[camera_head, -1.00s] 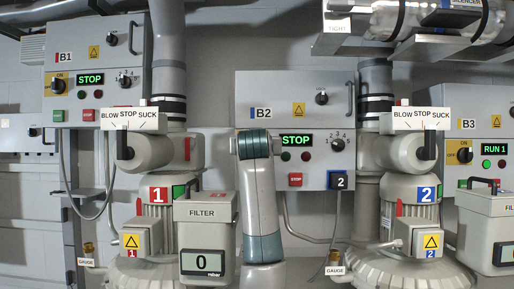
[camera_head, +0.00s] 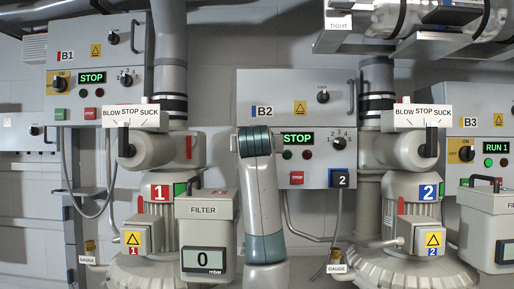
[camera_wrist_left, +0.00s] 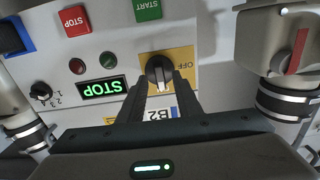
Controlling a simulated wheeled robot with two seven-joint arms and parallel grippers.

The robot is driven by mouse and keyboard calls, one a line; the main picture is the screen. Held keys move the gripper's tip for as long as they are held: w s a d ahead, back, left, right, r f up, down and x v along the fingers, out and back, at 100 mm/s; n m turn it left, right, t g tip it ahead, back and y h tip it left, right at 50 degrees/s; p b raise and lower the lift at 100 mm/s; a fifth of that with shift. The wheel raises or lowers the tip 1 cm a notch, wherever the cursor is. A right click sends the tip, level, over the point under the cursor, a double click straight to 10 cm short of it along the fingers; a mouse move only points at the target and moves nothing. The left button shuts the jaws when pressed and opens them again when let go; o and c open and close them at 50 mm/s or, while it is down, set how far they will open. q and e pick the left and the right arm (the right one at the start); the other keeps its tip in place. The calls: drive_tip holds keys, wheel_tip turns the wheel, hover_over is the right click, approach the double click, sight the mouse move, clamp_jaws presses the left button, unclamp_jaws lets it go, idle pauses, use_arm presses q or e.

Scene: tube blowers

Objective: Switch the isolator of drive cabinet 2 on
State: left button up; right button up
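Drive cabinet 2 is the grey cabinet labelled B2 (camera_head: 262,111) in the middle of the head view. Its green display (camera_head: 297,139) reads STOP. My left arm (camera_head: 262,195) stands in front and hides its isolator and my left gripper there. In the left wrist view the cabinet appears upside down. The isolator (camera_wrist_left: 158,68) is a dark and grey rotary knob on a yellow plate, with OFF readable on the plate. My left gripper (camera_wrist_left: 163,78) has its fingers apart, one on each side of the knob; contact cannot be told. My right gripper is not in view.
Cabinet B1 (camera_head: 110,55) is at left and B3 (camera_head: 485,122) at right. Blowers 1 (camera_head: 158,215) and 2 (camera_head: 415,215) and filter boxes (camera_head: 205,212) stand in front. In the wrist view, a red stop button (camera_wrist_left: 75,20) and green start button (camera_wrist_left: 147,9) are near the isolator.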

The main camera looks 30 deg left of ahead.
use_arm(q)
drive_tip(key=b+v, duration=0.7)
drive_tip(key=v, duration=0.9)
drive_tip(key=shift+f, duration=0.15)
